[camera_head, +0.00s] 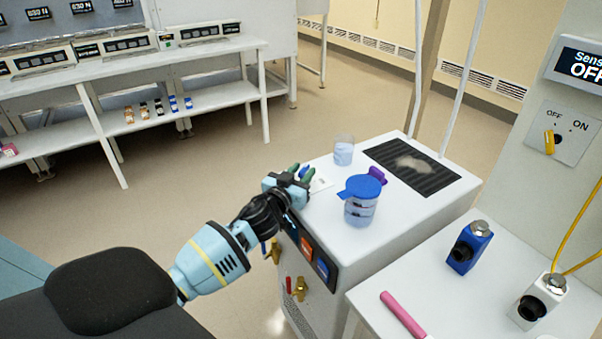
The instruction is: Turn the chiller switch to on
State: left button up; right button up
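The chiller seems to be the white cabinet (400,235) in the middle, with a dark front panel holding an orange and a blue display (322,268). My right gripper is out of view.
A blue-lidded jar (361,210), a clear cup (344,152), a purple item (378,174) and a dark grille (420,165) are on the cabinet top. Brass valves (300,288) stick out in front. A yellow OFF/ON knob (549,142) is on the right wall, under a "Sens… OFF" display (582,66).

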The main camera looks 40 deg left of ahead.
pick_arm(q)
grip_shut()
